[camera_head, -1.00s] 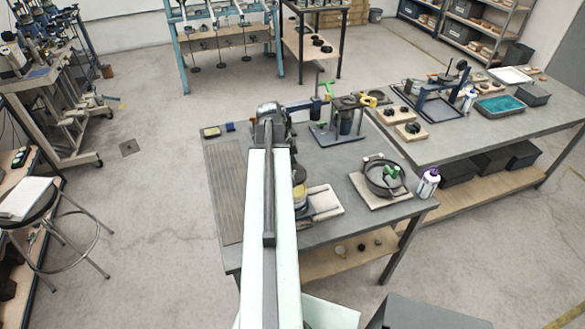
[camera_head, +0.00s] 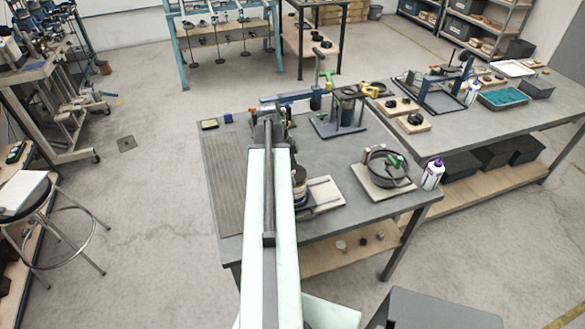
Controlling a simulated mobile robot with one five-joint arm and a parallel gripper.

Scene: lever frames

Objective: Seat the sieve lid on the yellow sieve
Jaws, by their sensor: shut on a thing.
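My gripper (camera_head: 268,122) is at the far end of my arm, over the left part of the grey table (camera_head: 330,150). It is shut, but its fingertips and what they hold are mostly hidden behind my arm. A small round stack (camera_head: 300,186), apparently the sieve, shows just right of my arm beside a pale board. My arm covers its left side. The sieve lid cannot be made out clearly, and I cannot tell how it lies relative to the sieve.
A lever stand (camera_head: 338,115) stands at the table's back. A dark round pan (camera_head: 388,172) sits on a board at right, beside a white bottle with a purple cap (camera_head: 432,174). A pale board (camera_head: 322,193) lies right of my arm. The table's middle is clear.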

